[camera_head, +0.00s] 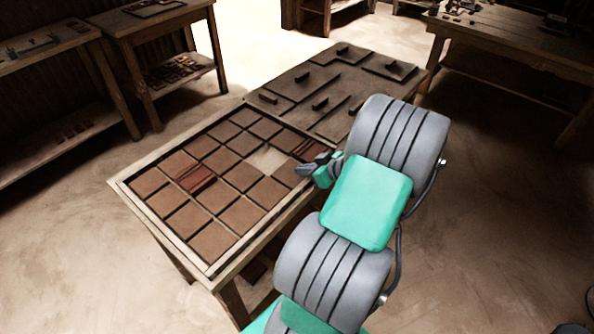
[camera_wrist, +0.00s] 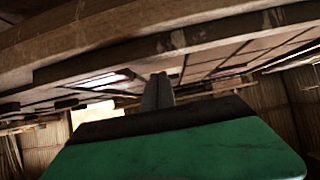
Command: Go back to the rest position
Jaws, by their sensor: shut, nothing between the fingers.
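My gripper (camera_head: 312,166) is at the right edge of the tile tray (camera_head: 154,243) in the head view, partly hidden by my grey and green arm. It is shut and empty, close to a dark red tile (camera_head: 307,150). In the wrist view, my gripper (camera_wrist: 158,90) shows as a dark narrow shape in the middle, above a green part of my arm. Whether it touches the tray or a tile, I cannot tell. The tray holds rows of brown tiles (camera_head: 209,243). One cell (camera_head: 267,159) near the gripper shows a pale floor.
A dark panel (camera_head: 345,75) with raised handles lies behind the tray on the same table. Another dark red tile (camera_head: 196,178) sits among the brown ones. Wooden benches stand at the left (camera_head: 50,55) and at the back right (camera_head: 510,45).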

